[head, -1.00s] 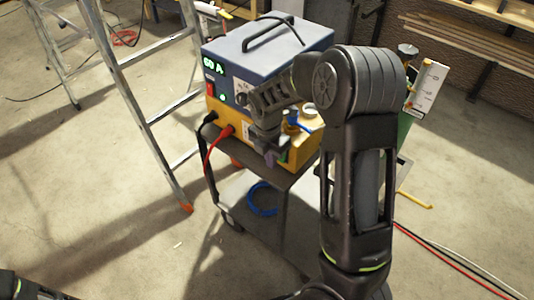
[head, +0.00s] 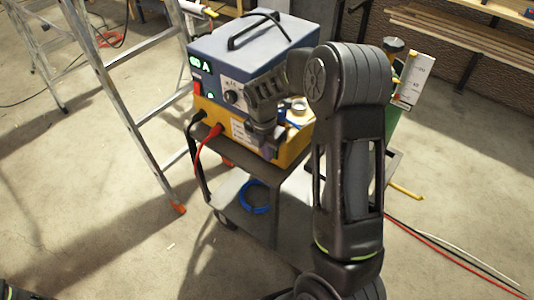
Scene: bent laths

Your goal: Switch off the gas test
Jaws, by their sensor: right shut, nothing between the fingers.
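A blue and yellow power unit (head: 209,102) stands on a dark cart. Its front shows a green lit display (head: 201,63), a red switch (head: 197,88) and a dark round knob (head: 231,97). My right gripper (head: 264,150) points down in front of the unit's right part, and its fingers look shut and empty. I cannot tell whether it touches the unit. My right arm and gripper hide part of the front, and I cannot make out a gas test switch. Only a bit of my left arm shows at the bottom left, without its gripper.
The cart (head: 235,187) carries a coiled blue hose (head: 255,197) on its lower shelf. A red cable (head: 203,150) hangs from the unit's front. An aluminium ladder (head: 135,110) stands at left. Cables lie on the floor at right. The floor in front is clear.

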